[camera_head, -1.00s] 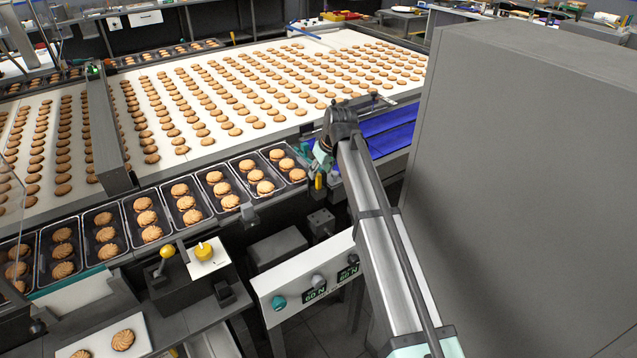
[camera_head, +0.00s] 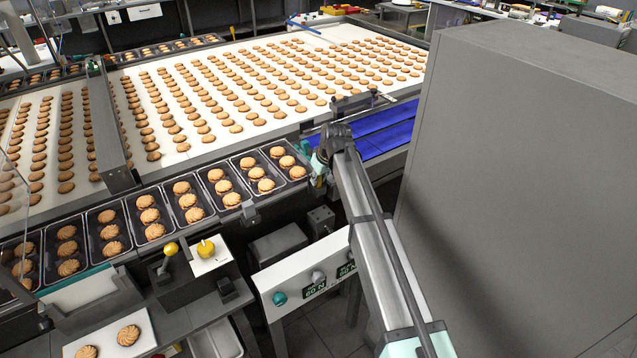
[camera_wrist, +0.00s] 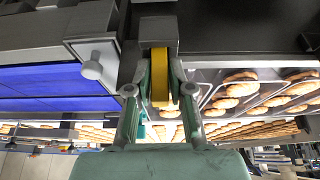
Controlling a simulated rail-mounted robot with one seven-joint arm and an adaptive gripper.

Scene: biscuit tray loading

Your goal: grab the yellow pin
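The yellow pin (camera_wrist: 159,78) is an upright-looking yellow bar below a grey block in the wrist view. My gripper (camera_wrist: 161,82) has its two green-padded fingers on either side of the pin, very close to it. I cannot tell whether the pads touch the pin or leave a small gap. In the head view my gripper (camera_head: 318,166) is at the conveyor's near edge, by the end of the tray row. My wrist and gripper hide most of the pin there.
A blue belt (camera_head: 383,135) lies just right of my gripper. Trays of biscuits (camera_head: 230,207) line the left side. A silver knob (camera_wrist: 92,69) sits left of the pin. A tall grey cabinet (camera_head: 520,180) stands right.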

